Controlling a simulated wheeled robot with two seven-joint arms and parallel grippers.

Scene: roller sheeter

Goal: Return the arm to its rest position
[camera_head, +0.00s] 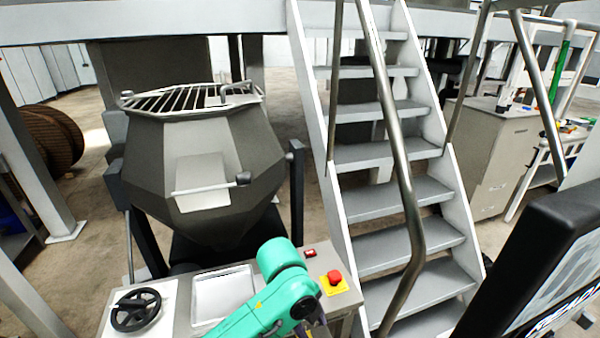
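One of my arms, teal green (263,299), comes in at the bottom centre, bent in front of the machine's control panel. I cannot tell for sure which arm it is. Its gripper does not show clearly; only a dark part shows below the arm at the bottom edge. My other arm is out of view. I see nothing held.
A grey mixer (204,165) with a grated top stands behind the panel. The panel carries a black handwheel (136,310), a grey tray (222,295) and a red emergency button (334,277). Metal stairs (395,190) rise at right. A black-framed screen (545,265) fills the lower right.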

